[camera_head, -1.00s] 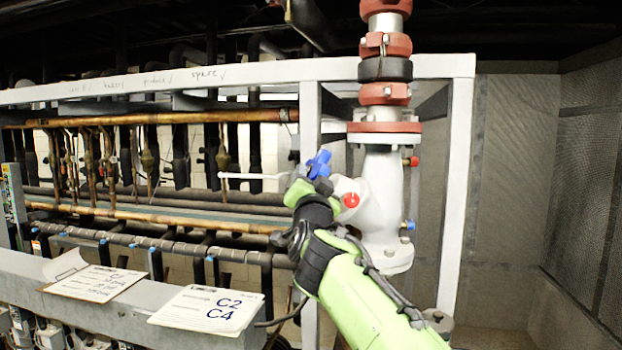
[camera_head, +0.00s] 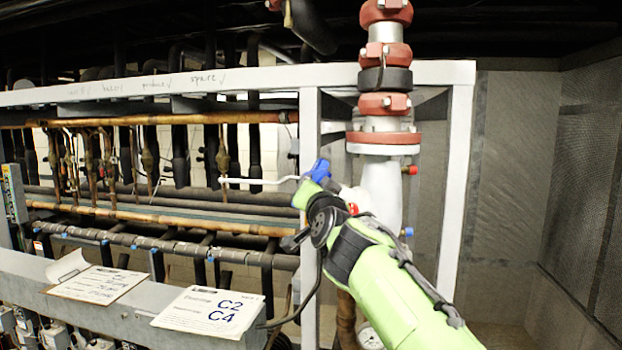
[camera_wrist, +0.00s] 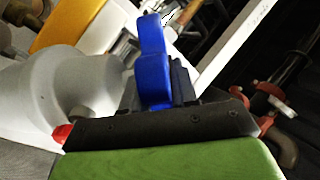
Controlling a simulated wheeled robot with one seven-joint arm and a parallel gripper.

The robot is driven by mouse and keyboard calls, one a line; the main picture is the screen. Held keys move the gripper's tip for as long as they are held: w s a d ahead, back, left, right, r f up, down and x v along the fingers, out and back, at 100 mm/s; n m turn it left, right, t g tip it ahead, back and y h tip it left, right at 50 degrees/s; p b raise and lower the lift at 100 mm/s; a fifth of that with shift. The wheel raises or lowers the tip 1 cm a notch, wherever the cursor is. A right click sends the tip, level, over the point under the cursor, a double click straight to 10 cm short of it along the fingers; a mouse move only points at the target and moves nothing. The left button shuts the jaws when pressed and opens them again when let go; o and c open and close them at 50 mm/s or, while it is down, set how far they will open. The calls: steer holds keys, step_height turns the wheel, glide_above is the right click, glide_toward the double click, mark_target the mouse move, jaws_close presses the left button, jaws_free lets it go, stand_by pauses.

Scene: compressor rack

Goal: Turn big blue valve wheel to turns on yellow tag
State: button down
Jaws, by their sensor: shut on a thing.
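The blue valve wheel (camera_head: 319,169) sits at the left side of the pale grey valve body (camera_head: 382,190). In the wrist view the wheel (camera_wrist: 152,55) stands up between my dark jaws. My gripper (camera_wrist: 158,92) is shut on it; in the head view my green and black wrist hides most of the jaws and the lower valve body. A yellow-orange surface (camera_wrist: 75,22) shows at the upper left of the wrist view, with no writing readable. I cannot tell whether it is the yellow tag.
A red-flanged pipe (camera_head: 384,100) rises above the valve inside a pale frame (camera_head: 458,180). A thin white rod (camera_head: 255,181) extends left from near the wheel. Papers, one marked C2 C4 (camera_head: 210,310), lie on the front beam. Mesh panels stand at the right.

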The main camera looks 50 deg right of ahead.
steer(key=n+y, duration=0.1)
steer(key=y, duration=0.1)
steer(key=r+n+y, duration=0.1)
steer(key=y, duration=0.2)
steer(key=shift+s+g, duration=0.1)
steer(key=shift+g, duration=0.3)
steer(key=shift+d+n+y, duration=0.1)
steer(key=shift+n+y, duration=0.2)
steer(key=shift+y, duration=0.2)
steer(key=shift+s+g+y, duration=0.1)
steer(key=shift+g+y, duration=0.3)
steer(key=c, duration=1)
jaws_free()
steer(key=shift+d+f, duration=0.1)
steer(key=shift+d, duration=0.05)
steer(key=shift+o, duration=0.2)
steer(key=v, duration=1.5)
steer(key=shift+s+b, duration=0.35)
